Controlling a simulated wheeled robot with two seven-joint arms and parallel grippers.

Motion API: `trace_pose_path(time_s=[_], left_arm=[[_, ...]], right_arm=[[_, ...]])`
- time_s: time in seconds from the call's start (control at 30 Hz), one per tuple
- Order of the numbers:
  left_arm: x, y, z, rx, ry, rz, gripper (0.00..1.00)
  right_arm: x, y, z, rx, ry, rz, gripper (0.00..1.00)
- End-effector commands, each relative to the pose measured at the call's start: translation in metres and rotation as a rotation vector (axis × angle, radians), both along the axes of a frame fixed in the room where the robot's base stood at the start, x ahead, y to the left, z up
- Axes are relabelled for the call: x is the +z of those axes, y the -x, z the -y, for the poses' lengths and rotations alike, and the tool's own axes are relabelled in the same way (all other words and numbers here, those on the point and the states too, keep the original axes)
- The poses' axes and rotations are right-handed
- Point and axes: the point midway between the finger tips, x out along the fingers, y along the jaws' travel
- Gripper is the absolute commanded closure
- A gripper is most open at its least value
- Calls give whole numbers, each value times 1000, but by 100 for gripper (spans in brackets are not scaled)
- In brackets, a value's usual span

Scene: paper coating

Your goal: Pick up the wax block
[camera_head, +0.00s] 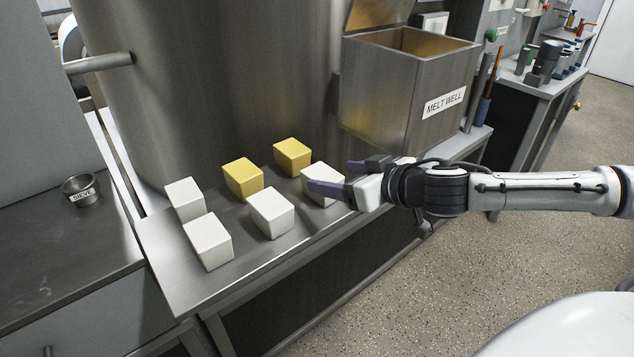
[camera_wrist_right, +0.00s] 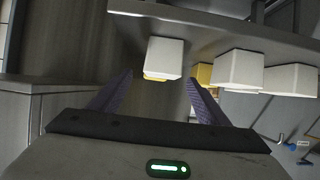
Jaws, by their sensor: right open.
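Several white wax blocks stand on the steel shelf (camera_head: 170,262) in front of the big tank. The rightmost white block (camera_head: 313,176) is partly hidden by my right gripper (camera_head: 339,177). My right gripper is open and empty, its purple fingers pointing left at that block. In the right wrist view a white block (camera_wrist_right: 165,55) sits ahead, between the lines of the open fingers (camera_wrist_right: 158,92) and apart from them. Other white blocks are at the middle (camera_head: 272,213), front left (camera_head: 208,241) and back left (camera_head: 185,199). Two yellow blocks (camera_head: 243,179) (camera_head: 292,157) stand behind. My left gripper is out of view.
An open steel box labelled MELT WELL (camera_head: 375,95) stands behind and right of the blocks. The large metal tank (camera_head: 215,80) rises directly behind them. The shelf's front left part is bare.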

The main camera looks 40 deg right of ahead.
Motion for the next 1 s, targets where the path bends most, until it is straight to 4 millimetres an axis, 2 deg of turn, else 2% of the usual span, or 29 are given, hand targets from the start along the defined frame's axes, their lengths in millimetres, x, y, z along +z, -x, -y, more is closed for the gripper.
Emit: trace_pose_path(time_s=[0.2,0.57,0.8,1.0], left_arm=[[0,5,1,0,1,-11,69],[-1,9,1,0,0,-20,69],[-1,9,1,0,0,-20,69],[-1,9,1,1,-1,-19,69]], right_arm=[[-9,-25,-4,3,-6,3,30],[-20,-47,-7,6,-4,0,30],[-32,-77,-9,6,-3,1,30],[-38,-85,-9,8,0,-2,30]])
